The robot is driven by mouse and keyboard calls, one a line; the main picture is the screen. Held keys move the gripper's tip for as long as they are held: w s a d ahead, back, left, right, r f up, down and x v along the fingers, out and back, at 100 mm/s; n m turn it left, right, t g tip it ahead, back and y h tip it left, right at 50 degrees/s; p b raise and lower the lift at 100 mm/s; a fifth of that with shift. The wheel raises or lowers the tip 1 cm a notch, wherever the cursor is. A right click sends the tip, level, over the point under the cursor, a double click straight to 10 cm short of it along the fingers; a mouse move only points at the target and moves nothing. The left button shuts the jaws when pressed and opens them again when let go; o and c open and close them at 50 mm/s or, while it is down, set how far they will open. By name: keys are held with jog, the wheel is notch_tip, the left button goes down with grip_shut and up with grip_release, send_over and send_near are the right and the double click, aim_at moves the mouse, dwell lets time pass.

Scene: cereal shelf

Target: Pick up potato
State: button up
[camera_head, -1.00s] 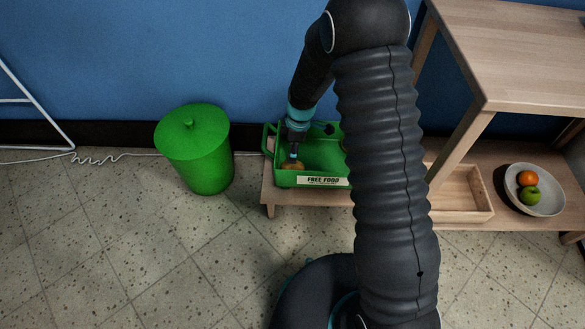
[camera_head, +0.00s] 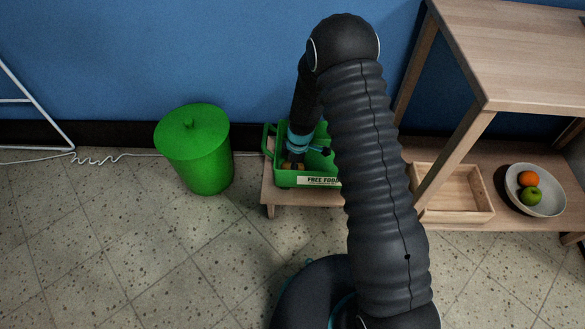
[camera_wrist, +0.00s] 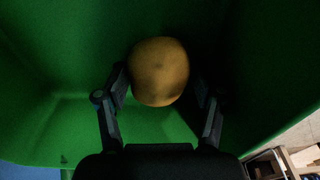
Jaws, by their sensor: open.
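The potato (camera_wrist: 159,71), yellowish-brown and rounded, lies in the green crate (camera_wrist: 60,120) in the wrist view, close to a crate wall. My gripper (camera_wrist: 162,85) is open, with one finger on each side of the potato's near part. I cannot tell whether the fingers touch it. In the head view my gripper (camera_head: 292,166) is down inside the green crate (camera_head: 283,180) labelled "FREE FOOD", at its left end. A bit of brownish-orange shows at the fingertips there; my arm hides most of the crate's inside.
The crate stands on a low wooden shelf (camera_head: 285,197) by the blue wall. A green lidded bin (camera_head: 196,152) stands to the left. To the right are an empty wooden box (camera_head: 458,196) and a bowl (camera_head: 548,203) with an orange and a green apple.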

jog(key=c, duration=0.9)
jog(key=shift+r, duration=0.2)
